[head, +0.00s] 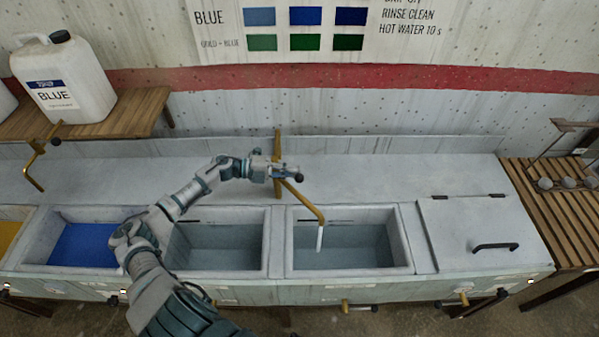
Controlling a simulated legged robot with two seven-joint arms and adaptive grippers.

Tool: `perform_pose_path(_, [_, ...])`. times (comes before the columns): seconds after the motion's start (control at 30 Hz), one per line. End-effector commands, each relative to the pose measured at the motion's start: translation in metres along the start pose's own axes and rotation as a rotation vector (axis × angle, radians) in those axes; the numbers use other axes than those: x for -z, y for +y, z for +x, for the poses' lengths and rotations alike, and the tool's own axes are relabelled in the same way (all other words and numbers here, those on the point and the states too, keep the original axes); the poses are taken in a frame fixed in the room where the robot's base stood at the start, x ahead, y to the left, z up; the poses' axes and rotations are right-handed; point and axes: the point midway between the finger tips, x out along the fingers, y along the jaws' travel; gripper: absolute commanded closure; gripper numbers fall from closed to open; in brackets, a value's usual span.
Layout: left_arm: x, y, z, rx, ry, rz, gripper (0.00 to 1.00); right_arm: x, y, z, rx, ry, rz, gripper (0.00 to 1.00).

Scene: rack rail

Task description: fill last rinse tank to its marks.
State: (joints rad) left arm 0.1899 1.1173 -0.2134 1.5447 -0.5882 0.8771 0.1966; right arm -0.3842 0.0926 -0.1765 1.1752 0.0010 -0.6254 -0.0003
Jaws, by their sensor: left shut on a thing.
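The brass tap (306,201) rises at the back of the counter, and its spout reaches over the right open tank (375,215). A short white piece, a tip or water stream, hangs from the spout end; I cannot tell which. That tank looks grey-blue inside, with a thin dark line on its back wall; its water level is hard to read. My left gripper (279,172) is shut on the tap near its upright and partly hides it. The middle tank (222,214) beside it also looks grey inside. My right gripper is out of view.
A tank of blue liquid (78,245) stands left, with a yellow one (10,235) at the edge. A closed lid (470,225) with a black handle lies right. A BLUE jug (65,80) and another brass tap (40,160) are upper left. A slatted rack (545,220) is right.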

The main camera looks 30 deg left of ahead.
Motion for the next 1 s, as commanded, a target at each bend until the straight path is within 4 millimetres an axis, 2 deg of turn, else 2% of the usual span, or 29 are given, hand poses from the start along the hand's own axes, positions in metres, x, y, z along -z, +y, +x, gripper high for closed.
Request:
perform_pose_path(0.03, [0.0010, 0.0092, -0.0024, -0.013, 0.008, -0.006, 1.00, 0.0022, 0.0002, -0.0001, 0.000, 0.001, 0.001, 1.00])
perform_pose_path(0.53, [0.0022, 0.0093, -0.0076, -0.016, 0.022, -0.003, 1.00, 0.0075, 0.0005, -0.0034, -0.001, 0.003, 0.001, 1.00])
perform_pose_path(0.6, [0.0023, 0.0093, -0.0074, -0.015, 0.022, -0.003, 0.77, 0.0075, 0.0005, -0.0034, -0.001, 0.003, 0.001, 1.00])
perform_pose_path(0.67, [0.0023, 0.0086, -0.0074, -0.014, 0.022, -0.003, 0.63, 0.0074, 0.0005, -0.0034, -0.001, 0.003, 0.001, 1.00])
perform_pose_path(1.0, [0.0019, 0.0039, -0.0100, -0.009, 0.018, 0.002, 0.63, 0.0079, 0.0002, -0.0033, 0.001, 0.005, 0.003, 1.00])
